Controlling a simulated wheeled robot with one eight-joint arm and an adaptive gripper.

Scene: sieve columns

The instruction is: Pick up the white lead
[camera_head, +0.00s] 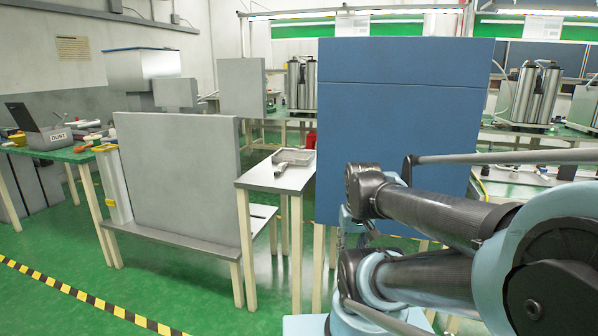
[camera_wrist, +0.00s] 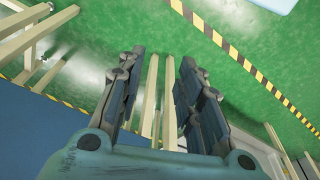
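I cannot make out the white lead for certain in either view. A small pale object (camera_head: 281,169) lies on the narrow grey-topped table (camera_head: 262,178), beside a grey tray, but it is too small to name. In the wrist view my gripper (camera_wrist: 162,62) is open, its two dark fingers apart with nothing between them. Behind the fingers are pale table legs and green floor. My gripper's fingers do not show in the head view, where my arm fills the lower right.
A tall blue panel (camera_head: 400,120) stands in the middle. A large grey panel (camera_head: 180,170) stands on a low bench at left. A green table (camera_head: 60,154) at far left holds a grey bin marked DUST (camera_head: 50,138). Green floor (camera_head: 60,250) is clear at lower left.

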